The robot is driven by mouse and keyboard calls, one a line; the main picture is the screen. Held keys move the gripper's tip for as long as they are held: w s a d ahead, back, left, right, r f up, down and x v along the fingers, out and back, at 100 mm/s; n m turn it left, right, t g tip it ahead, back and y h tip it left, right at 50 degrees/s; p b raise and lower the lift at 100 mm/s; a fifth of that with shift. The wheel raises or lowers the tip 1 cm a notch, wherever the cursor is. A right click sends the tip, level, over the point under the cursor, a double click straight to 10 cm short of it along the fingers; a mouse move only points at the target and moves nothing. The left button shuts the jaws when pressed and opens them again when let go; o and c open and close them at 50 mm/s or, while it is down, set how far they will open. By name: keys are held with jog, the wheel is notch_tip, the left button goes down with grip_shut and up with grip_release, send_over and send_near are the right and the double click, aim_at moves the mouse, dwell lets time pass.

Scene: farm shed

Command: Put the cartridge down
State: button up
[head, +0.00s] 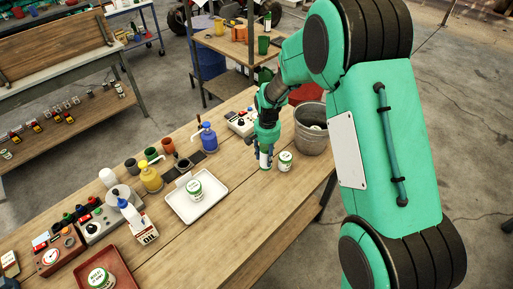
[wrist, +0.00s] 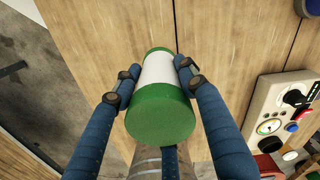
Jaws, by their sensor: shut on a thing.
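The cartridge (wrist: 158,72) is a white cylinder with green ends. My gripper (wrist: 156,78) is shut on it, with one blue finger on each side. In the head view, the cartridge (head: 265,163) shows below my gripper (head: 264,148) at the right end of the wooden workbench. It looks roughly upright and close to the bench top; I cannot tell whether its lower end touches the wood. My fingers hide its upper part in the head view.
A white and green can (head: 285,161) stands just right of the cartridge. A metal bucket (head: 312,135) is beyond it. A white tray (head: 207,208) holding another can lies to the left. A control box (head: 238,122) stands behind. Bare wood (head: 250,205) lies in front.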

jog(key=shift+w+a, duration=0.1)
jog(key=shift+w, duration=0.25)
jog(key=shift+w, duration=0.1)
jog(key=w+a, duration=0.2)
jog(key=w, duration=0.5)
jog(key=w+a+f, duration=0.1)
jog(key=w, duration=0.7)
jog(key=shift+w+a+f+b, duration=0.25)
jog(key=shift+a+b, duration=0.1)
jog(key=shift+b, duration=0.1)
jog(key=shift+f, duration=1.75)
jog(key=shift+s+f+b, duration=0.1)
jog(key=shift+b, duration=0.2)
jog(key=o, duration=1.3)
jog(key=shift+c, duration=0.2)
